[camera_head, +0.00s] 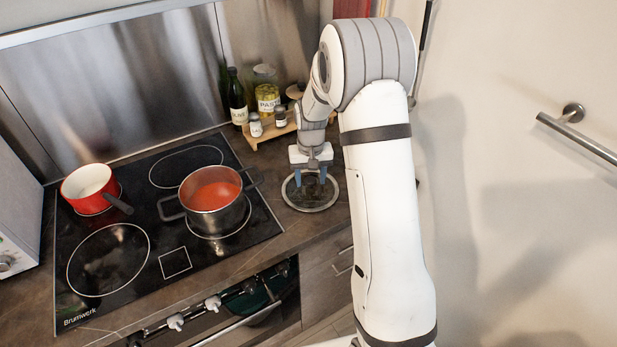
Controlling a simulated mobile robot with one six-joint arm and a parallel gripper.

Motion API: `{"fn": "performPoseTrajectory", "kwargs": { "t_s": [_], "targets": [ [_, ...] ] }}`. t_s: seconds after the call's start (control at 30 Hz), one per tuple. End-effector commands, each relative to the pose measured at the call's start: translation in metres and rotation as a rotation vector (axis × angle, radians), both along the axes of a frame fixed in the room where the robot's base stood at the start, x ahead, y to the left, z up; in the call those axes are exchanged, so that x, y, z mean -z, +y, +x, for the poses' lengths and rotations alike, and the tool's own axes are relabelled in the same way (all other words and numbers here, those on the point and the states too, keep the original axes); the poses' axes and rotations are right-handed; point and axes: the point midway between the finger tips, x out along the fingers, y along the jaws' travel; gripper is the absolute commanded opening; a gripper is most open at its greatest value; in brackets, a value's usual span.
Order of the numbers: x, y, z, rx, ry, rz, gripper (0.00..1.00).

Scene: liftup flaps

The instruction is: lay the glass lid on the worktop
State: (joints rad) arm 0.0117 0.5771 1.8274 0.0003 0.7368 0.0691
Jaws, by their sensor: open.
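The glass lid (325,202) lies flat on the dark worktop (262,167), to the right of the hob. It shows as a clear disc with a pale rim. My gripper (311,180) is open and points down directly over the lid, its two blue fingertips at or just above the middle of the disc. The lid's knob is hidden or too small to make out, and I cannot tell whether the fingers touch the lid. A steel pot (222,220) stands uncovered on the hob with red-orange soup inside.
A red saucepan (70,186) stands on the hob (100,240) at the left. A wooden rack (251,140) with a dark bottle (237,100), a pasta jar (267,97) and small shakers is behind my gripper. A wall with a rail (590,149) is at the right.

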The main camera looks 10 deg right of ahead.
Motion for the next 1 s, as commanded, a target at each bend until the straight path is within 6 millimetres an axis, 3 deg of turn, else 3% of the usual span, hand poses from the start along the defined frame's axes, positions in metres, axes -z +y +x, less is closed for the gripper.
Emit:
{"fn": "performPoseTrajectory", "kwargs": {
  "t_s": [0.17,0.6,0.77,0.87,1.0],
  "targets": [
    [-0.016,0.000,0.001,-0.001,-0.004,0.000,0.51],
    [-0.104,0.001,0.001,-0.001,-0.004,0.000,0.51],
    [-0.120,0.001,0.000,-0.002,-0.002,0.000,0.51],
    [-0.130,0.001,-0.008,-0.004,-0.011,0.000,0.51],
    [-0.157,0.001,-0.043,-0.014,-0.046,-0.001,0.51]
  ]
}}
